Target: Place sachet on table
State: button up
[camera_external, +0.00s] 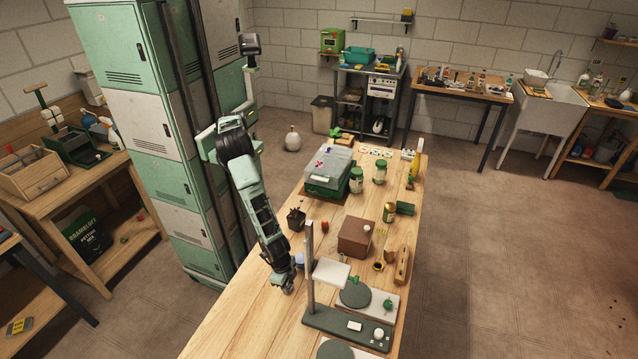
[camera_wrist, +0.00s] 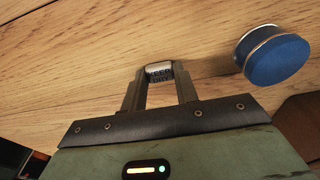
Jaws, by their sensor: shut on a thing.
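The sachet (camera_wrist: 159,71) is a small pale packet with a dark label reading "KEEP DRY". My gripper (camera_wrist: 159,92) is shut on it, with one finger on either side, in the wrist view. The wooden table (camera_external: 235,325) fills the background behind the sachet; whether the sachet touches the wood cannot be told. In the external view my gripper (camera_external: 287,286) is low over the near left part of the table, and the sachet is too small or hidden to make out there.
A round container with a blue lid (camera_wrist: 274,58) stands right of the sachet. In the external view a grey stand (camera_external: 345,327) is right of my gripper, with a potted plant (camera_external: 296,218) and a brown box (camera_external: 355,236) farther back. The table's near left is bare.

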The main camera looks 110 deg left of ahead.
jog(key=shift+f, duration=0.2)
jog(key=o, duration=0.9)
jog(key=shift+r, duration=0.1)
